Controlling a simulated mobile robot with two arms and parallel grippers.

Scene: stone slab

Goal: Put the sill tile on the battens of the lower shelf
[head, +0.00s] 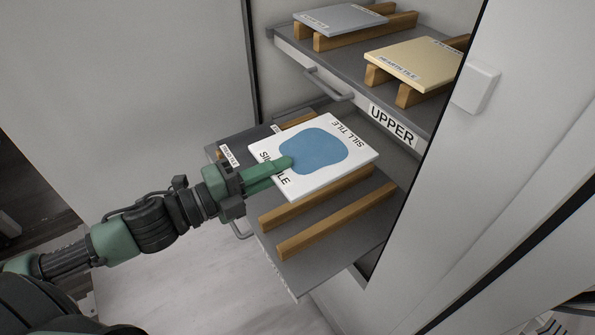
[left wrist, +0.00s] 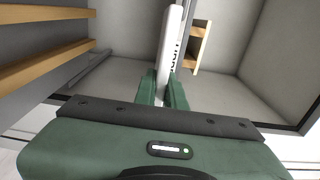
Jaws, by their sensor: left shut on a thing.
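The sill tile (head: 357,155) is a white slab with a blue patch and "SILL TILE" lettering. My left gripper (head: 282,168) is shut on its left edge in the head view. In the left wrist view the left gripper (left wrist: 163,88) has a pale edge between its fingers. The tile appears over the lower shelf (head: 305,273), hiding part of it. Wooden battens (head: 337,222) show in front of the tile, and one (head: 300,121) shows behind it. I cannot tell whether the tile touches them. My right gripper is not in view.
The upper shelf (head: 390,105), labelled UPPER, holds a cream tile (head: 415,62) and a grey tile (head: 340,19) on battens. A dark piece with a white label (head: 229,155) lies left of the sill tile. A cabinet wall (head: 480,180) stands to the right.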

